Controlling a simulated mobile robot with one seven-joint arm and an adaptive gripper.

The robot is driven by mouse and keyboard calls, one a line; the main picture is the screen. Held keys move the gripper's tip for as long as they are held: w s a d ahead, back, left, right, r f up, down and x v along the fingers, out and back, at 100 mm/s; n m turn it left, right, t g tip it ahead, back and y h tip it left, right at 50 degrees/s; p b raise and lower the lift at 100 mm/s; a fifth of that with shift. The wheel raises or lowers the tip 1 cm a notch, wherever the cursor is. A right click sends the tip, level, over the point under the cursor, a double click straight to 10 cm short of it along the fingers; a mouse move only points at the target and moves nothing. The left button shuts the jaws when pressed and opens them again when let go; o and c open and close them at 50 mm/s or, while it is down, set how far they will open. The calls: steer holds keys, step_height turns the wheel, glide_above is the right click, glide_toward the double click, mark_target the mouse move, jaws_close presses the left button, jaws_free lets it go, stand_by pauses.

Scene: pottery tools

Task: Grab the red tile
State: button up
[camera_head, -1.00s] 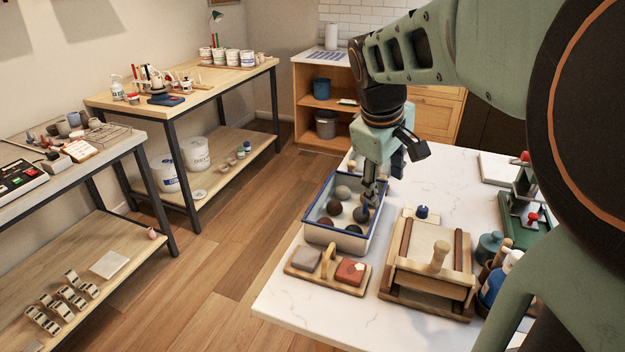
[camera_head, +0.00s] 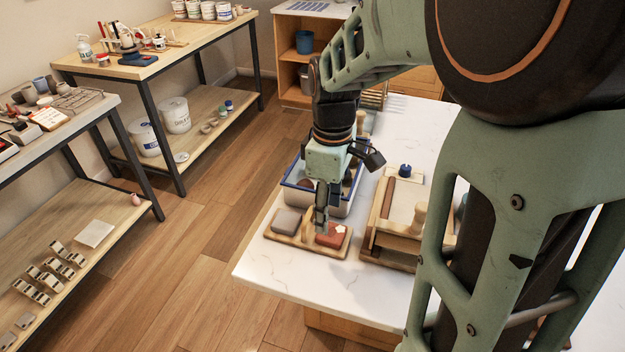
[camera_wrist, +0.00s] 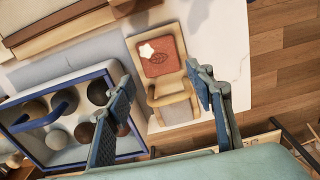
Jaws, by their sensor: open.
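The red tile (camera_head: 329,241) with a pale star-like mark lies on the right part of a small wooden carrier (camera_head: 283,241), near the front of the white table. A grey tile (camera_head: 286,220) lies on its left part, and an upright handle stands between them. My gripper (camera_head: 321,222) points down just above the carrier, by the red tile, and partly hides it. In the wrist view, the red tile (camera_wrist: 165,67) appears ahead of my open gripper (camera_wrist: 159,75), between the two spread fingers. Nothing is between the fingers; the exact gap to the tile is unclear.
A blue-rimmed tray (camera_wrist: 53,92) with several round balls stands right behind the carrier. A wooden press-like frame (camera_head: 385,256) stands close to its right. The front of the white table (camera_head: 290,285) is clear. Shelved workbenches (camera_head: 105,225) stand at the left across the floor.

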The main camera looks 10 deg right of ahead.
mark_target(332, 234)
step_height(332, 234, down, 5)
steer(key=shift+f, duration=0.15)
steer(key=shift+c, duration=0.2)
steer(key=c, duration=0.9)
steer(key=shift+c, duration=0.2)
